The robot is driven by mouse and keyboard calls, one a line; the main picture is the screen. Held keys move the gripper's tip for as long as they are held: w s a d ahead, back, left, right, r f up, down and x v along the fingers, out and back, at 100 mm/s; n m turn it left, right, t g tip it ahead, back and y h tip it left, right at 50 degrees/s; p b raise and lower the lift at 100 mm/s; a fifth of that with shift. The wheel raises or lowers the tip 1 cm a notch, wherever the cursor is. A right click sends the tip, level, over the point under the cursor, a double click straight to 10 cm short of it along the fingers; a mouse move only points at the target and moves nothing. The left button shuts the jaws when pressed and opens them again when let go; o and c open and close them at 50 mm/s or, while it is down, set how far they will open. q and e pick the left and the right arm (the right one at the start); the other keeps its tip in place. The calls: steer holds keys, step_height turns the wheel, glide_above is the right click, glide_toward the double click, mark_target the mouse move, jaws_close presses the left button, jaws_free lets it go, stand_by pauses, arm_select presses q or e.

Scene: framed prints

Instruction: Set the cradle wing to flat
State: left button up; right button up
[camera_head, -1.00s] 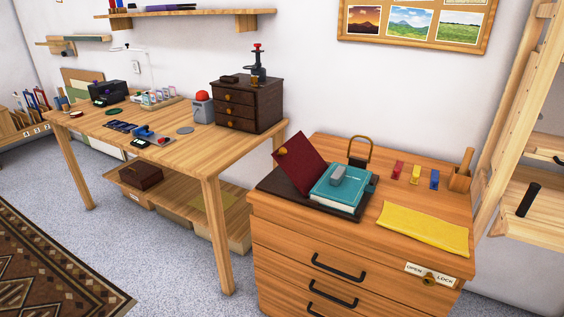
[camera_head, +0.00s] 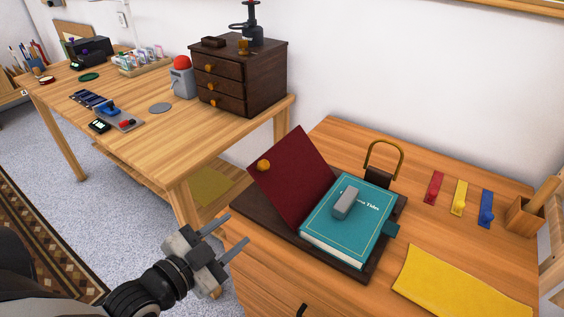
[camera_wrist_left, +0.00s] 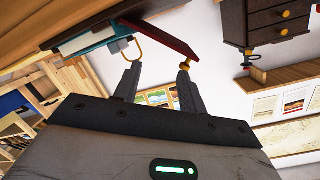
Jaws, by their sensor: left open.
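The cradle wing is a dark red panel (camera_head: 297,178), tilted up at the left side of the dark cradle base (camera_head: 262,225). An orange knob (camera_head: 263,165) sits near its upper left edge. A teal book (camera_head: 345,232) lies on the cradle with a grey block (camera_head: 346,202) on its cover. My left gripper (camera_head: 238,229) is open and empty, in front and left of the wing, apart from it. In the left wrist view the red wing (camera_wrist_left: 163,38) shows beyond the open fingers, with its knob (camera_wrist_left: 184,63) in line with one fingertip. My right gripper does not show.
A brass-coloured loop (camera_head: 383,155) stands behind the book. Red, yellow and blue hooks (camera_head: 458,198) and a yellow cloth (camera_head: 460,285) lie to the right. A wooden table with a dark drawer box (camera_head: 238,78) stands at the back left.

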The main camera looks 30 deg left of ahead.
arm_select(q)
steer(key=m+t, duration=0.2)
glide_toward(261, 169)
steer(key=w, duration=0.7)
steer(key=w+d, duration=0.1)
steer(key=w, duration=0.3)
steer(key=shift+w+r, duration=0.1)
jaws_close()
